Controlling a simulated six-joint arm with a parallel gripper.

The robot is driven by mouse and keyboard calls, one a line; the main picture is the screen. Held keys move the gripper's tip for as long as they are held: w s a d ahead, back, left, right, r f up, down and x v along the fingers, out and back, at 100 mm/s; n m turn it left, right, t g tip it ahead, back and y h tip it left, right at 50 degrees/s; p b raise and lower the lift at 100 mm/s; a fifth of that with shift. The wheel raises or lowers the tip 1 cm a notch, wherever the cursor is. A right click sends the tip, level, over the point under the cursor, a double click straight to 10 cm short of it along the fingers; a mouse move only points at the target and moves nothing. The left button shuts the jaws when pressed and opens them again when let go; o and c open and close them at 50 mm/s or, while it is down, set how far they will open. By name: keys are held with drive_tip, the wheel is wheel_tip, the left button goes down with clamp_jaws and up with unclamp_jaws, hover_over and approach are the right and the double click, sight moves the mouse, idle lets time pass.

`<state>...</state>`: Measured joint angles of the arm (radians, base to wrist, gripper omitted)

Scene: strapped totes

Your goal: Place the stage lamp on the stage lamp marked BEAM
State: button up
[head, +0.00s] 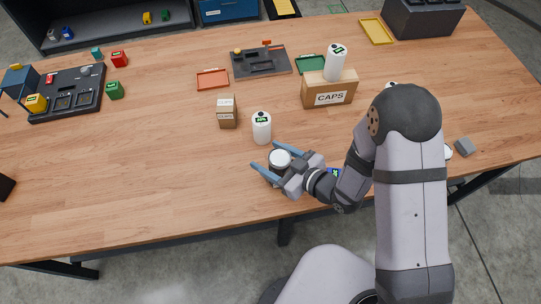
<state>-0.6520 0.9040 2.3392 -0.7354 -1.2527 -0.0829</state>
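My gripper (263,155) is over the front middle of the table, its two blue fingers on either side of a short cylinder with a white top and dark body (280,158). I cannot tell whether the fingers touch it, or whether it is a stage lamp. A white cylinder with a green label (262,128) stands upright just behind the fingers. A similar white cylinder (335,63) stands on the cardboard box marked CAPS (329,92). The small labels are too small to read surely, so I cannot pick out BEAM.
A small cardboard box (227,111) stands left of the near cylinder. Orange (212,79), green (311,64) and yellow (376,31) trays and a dark tool board (261,62) lie behind. My arm hides part of the right side. The table's front left is clear.

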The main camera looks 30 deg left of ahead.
sight(288, 166)
idle(0.3)
drive_tip(key=shift+r, duration=0.25)
drive_tip(key=shift+d, duration=0.3)
drive_tip(key=v, duration=0.7)
drive_tip(key=shift+d+r, duration=0.15)
drive_tip(key=shift+r, duration=0.2)
drive_tip(key=shift+p+v, duration=1.9)
drive_tip(key=shift+p, duration=0.05)
drive_tip(key=shift+d+f, duration=0.1)
drive_tip(key=shift+f, duration=0.15)
